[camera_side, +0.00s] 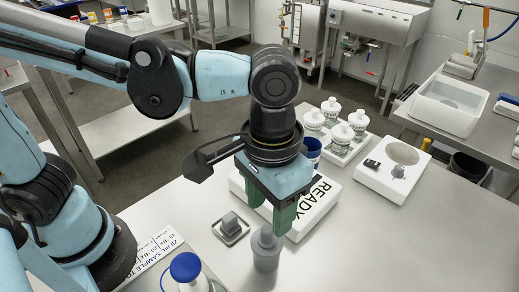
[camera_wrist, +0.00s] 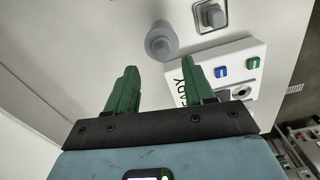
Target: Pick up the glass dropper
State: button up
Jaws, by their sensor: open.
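A white block marked READY (camera_side: 320,203) lies right behind the fingers. A grey block sits in a small square tray (camera_side: 232,237) to the left. A blue-capped bottle (camera_side: 186,268) stands at front left. White-lidded jars (camera_side: 340,133) stand on a rack behind. The front-right bench is clear.

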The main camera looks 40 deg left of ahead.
aim_at(267, 228)
jog(key=shift+a+f, duration=0.1)
jog(key=shift+f, duration=2.65)
grip_shut()
jog(key=shift+r, duration=0.15)
notch_tip(267, 228, up, 9)
jog(key=shift+f, duration=0.1)
